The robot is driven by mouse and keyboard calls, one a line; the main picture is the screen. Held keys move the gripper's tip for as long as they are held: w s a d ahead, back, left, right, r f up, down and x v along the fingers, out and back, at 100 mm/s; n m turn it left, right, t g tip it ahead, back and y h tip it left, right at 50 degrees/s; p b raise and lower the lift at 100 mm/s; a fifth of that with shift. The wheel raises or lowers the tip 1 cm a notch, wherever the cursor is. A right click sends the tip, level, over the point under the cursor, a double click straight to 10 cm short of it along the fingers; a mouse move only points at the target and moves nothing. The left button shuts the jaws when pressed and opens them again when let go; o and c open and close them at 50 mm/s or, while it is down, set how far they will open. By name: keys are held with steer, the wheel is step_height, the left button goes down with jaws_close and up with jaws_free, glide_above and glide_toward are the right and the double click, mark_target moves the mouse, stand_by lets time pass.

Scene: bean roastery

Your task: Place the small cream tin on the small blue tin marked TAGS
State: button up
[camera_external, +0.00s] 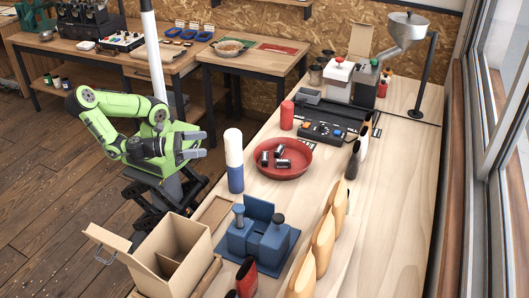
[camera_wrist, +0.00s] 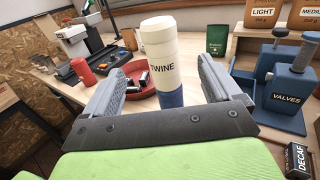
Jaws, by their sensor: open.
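A cream tin marked TWINE (camera_wrist: 162,66) stands upright on a blue tin (camera_wrist: 171,99), in one column. A seam crosses the cream part near its top; I cannot tell whether that is a lid or a second tin. The external view shows the same column, cream part (camera_external: 233,147) over blue part (camera_external: 236,179), at the table's left edge. No TAGS marking is readable on the blue tin. My gripper (camera_external: 202,144) is open and empty, left of the column and apart from it. In the wrist view the column shows between its fingers.
A red bowl (camera_external: 264,171) with several small dark tins lies right of the column. A red cylinder (camera_external: 287,115) stands behind. A blue stand (camera_external: 246,262), an open cardboard box (camera_external: 167,240) and tan pouches (camera_external: 323,245) are nearer the camera.

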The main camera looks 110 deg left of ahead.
steer(key=s+a+f+n+g+h, duration=0.4)
steer(key=a+f+n+g, duration=0.5)
steer(key=a+n+g, duration=0.5)
steer(key=s+r+n+t+h, duration=0.4)
steer(key=s+r+n, duration=0.5)
steer(key=r+n, duration=0.4)
steer(key=d+n+h, duration=0.1)
steer(key=n, duration=0.1)
steer(key=shift+s+r+n+h, duration=0.15)
steer(key=shift+s+n+h, duration=0.15)
steer(key=shift+s, duration=0.05)
steer(key=shift+r, duration=0.25)
